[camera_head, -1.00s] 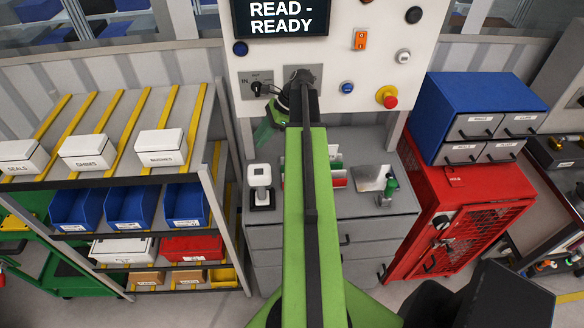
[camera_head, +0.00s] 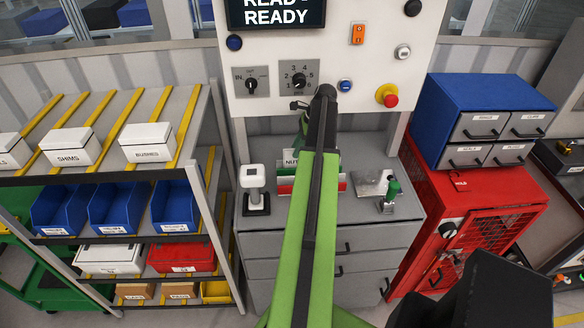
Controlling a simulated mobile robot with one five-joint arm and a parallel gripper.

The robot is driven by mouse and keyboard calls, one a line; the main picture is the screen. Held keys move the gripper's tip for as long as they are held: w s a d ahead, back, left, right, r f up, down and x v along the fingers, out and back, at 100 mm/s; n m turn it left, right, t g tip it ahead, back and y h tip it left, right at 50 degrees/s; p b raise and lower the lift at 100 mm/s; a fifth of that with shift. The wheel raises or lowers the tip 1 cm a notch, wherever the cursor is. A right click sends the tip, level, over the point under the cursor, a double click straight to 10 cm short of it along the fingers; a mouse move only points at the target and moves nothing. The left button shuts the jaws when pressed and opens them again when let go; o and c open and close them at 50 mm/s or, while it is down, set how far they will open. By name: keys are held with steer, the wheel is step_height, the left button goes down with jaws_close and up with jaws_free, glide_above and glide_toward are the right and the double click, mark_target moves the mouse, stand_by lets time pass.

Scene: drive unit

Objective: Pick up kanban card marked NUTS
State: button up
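A white card (camera_head: 291,157) stands upright at the back of the grey workbench, and the letters "NUT" show on it. My arm hides the rest of its lettering. Red and green pieces (camera_head: 285,181) stand just in front of it, partly behind my arm. My gripper (camera_head: 303,122) is at the far end of my green arm, above and slightly right of the card and in front of the panel. It looks apart from the card. The arm's end link covers most of it, so its fingers cannot be made out.
The white panel (camera_head: 372,35) with knobs, a red button (camera_head: 387,95) and a display rises behind the workbench (camera_head: 345,212). A white-topped device (camera_head: 254,187) stands left and a green-handled tool (camera_head: 390,193) right. A bin shelf (camera_head: 110,178) and a red cabinet (camera_head: 460,215) flank the bench.

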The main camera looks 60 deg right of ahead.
mark_target(294, 162)
steer(key=b+x, duration=0.3)
steer(key=x, duration=0.2)
steer(key=shift+b, duration=0.35)
steer(key=shift+r, duration=0.25)
steer(key=shift+c, duration=0.2)
jaws_close()
